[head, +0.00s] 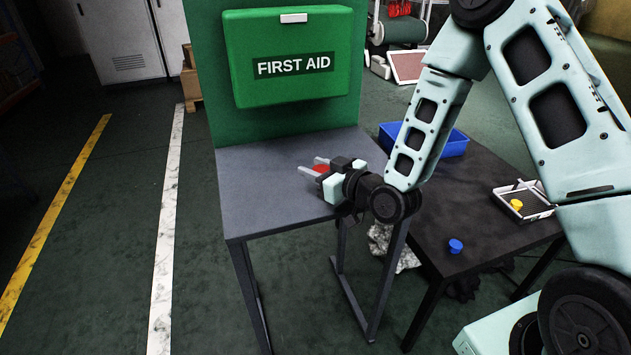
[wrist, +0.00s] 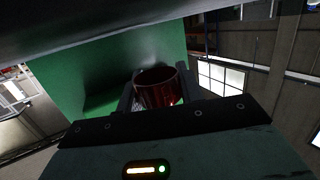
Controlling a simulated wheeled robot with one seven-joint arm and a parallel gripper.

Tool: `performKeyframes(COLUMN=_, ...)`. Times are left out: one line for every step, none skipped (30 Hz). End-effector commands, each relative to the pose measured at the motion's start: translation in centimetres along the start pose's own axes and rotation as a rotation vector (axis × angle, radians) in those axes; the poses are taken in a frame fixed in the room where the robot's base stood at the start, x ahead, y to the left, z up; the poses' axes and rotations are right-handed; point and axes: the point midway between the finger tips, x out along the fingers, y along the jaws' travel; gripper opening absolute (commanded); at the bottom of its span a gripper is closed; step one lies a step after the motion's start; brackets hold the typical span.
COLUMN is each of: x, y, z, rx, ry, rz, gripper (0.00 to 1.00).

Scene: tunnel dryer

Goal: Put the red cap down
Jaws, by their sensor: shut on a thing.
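The red cap (head: 321,168) is between the fingers of my gripper (head: 314,167) in the head view, over the right part of the grey table (head: 262,190) below the first aid box. In the wrist view the red cap (wrist: 158,90) sits between the two fingers of my gripper (wrist: 155,97), its open round rim showing. My gripper is shut on it. I cannot tell whether the cap touches the tabletop.
A green first aid box (head: 290,60) hangs on a green panel behind the grey table. On the dark table (head: 480,215) to the right are a blue bin (head: 452,146), a blue cap (head: 455,246) and a white tray (head: 538,212) with a yellow cap (head: 516,204). The grey table's left part is clear.

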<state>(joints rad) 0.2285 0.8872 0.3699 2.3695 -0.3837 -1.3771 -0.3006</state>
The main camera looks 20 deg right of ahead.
Motion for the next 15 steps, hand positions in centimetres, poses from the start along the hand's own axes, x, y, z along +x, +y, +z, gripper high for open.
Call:
performKeyframes(x=0.1, y=0.0, z=0.6, rx=0.002, ry=-0.002, rz=0.000, gripper=0.16)
performKeyframes(x=0.1, y=0.0, z=1.1, rx=0.003, ry=-0.003, rz=0.001, gripper=0.16)
performKeyframes(x=0.2, y=0.0, z=1.7, rx=0.003, ry=-0.004, rz=0.001, gripper=0.16)
performKeyframes(x=0.3, y=0.0, z=2.2, rx=0.003, ry=-0.004, rz=0.001, gripper=0.16)
performKeyframes(x=0.3, y=0.0, z=2.5, rx=0.002, ry=-0.003, rz=0.000, gripper=0.16)
performKeyframes(x=0.4, y=0.0, z=3.0, rx=0.002, ry=-0.003, rz=0.000, gripper=0.16)
performKeyframes(x=0.5, y=0.0, z=3.3, rx=0.002, ry=-0.002, rz=0.000, gripper=0.16)
performKeyframes(x=0.5, y=0.0, z=3.5, rx=0.001, ry=-0.001, rz=0.000, gripper=0.16)
performKeyframes(x=0.6, y=0.0, z=3.8, rx=0.001, ry=-0.002, rz=0.000, gripper=0.16)
performKeyframes(x=0.6, y=0.0, z=3.9, rx=0.001, ry=-0.001, rz=0.000, gripper=0.16)
performKeyframes(x=0.6, y=0.0, z=3.9, rx=0.001, ry=-0.001, rz=0.000, gripper=0.16)
performKeyframes(x=0.6, y=0.0, z=3.9, rx=0.000, ry=0.000, rz=0.000, gripper=0.16)
performKeyframes(x=0.6, y=0.0, z=3.9, rx=0.000, ry=0.000, rz=0.000, gripper=0.16)
performKeyframes(x=0.6, y=0.0, z=3.9, rx=0.000, ry=0.000, rz=0.000, gripper=0.16)
performKeyframes(x=0.6, y=0.0, z=3.9, rx=0.000, ry=0.000, rz=0.000, gripper=0.16)
